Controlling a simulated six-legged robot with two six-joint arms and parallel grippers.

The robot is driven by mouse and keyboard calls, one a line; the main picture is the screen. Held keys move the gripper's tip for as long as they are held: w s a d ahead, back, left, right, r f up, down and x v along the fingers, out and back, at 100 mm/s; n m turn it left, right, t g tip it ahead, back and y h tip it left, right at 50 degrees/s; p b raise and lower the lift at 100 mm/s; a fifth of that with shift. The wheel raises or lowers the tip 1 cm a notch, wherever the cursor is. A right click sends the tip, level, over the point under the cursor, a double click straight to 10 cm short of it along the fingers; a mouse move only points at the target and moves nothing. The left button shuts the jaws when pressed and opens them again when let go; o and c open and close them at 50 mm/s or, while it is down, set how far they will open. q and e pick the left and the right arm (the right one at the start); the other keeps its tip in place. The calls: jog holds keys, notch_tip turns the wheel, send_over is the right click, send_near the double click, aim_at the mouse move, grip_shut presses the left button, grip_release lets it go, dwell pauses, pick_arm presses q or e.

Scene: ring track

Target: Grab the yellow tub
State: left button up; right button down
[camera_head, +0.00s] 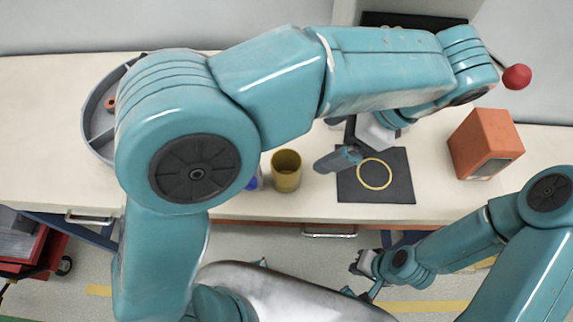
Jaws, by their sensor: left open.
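The yellow tub (286,172) stands upright on the bench near its front edge, with its open top showing. My left arm reaches across from the left. Its left gripper (328,144) is open and empty, above the bench to the right of the tub and apart from it. My right gripper (360,277) is low at the lower right, in front of the bench and away from the tub; its jaw state is unclear.
A blue item (254,181), mostly hidden by my left arm, is close left of the tub. A black mat (398,191) with a yellow ring (374,187) lies to the right. An orange box (484,140), red ball (516,77) and divided grey round tray (96,137) are farther out.

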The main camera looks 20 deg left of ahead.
pick_arm(q)
jog(key=b, duration=0.1)
send_near(286, 168)
jog(key=s+a+r, duration=0.1)
jog(key=s, duration=0.1)
jog(key=shift+s+a+f, duration=0.35)
jog(key=shift+s+a, duration=0.15)
jog(key=shift+a, duration=0.05)
jog(key=b+x, duration=0.1)
jog(key=x, duration=0.3)
jog(key=shift+w+a+f, duration=0.1)
jog(key=shift+w+a, duration=0.05)
jog(key=shift+a, duration=0.05)
jog(key=c, duration=1)
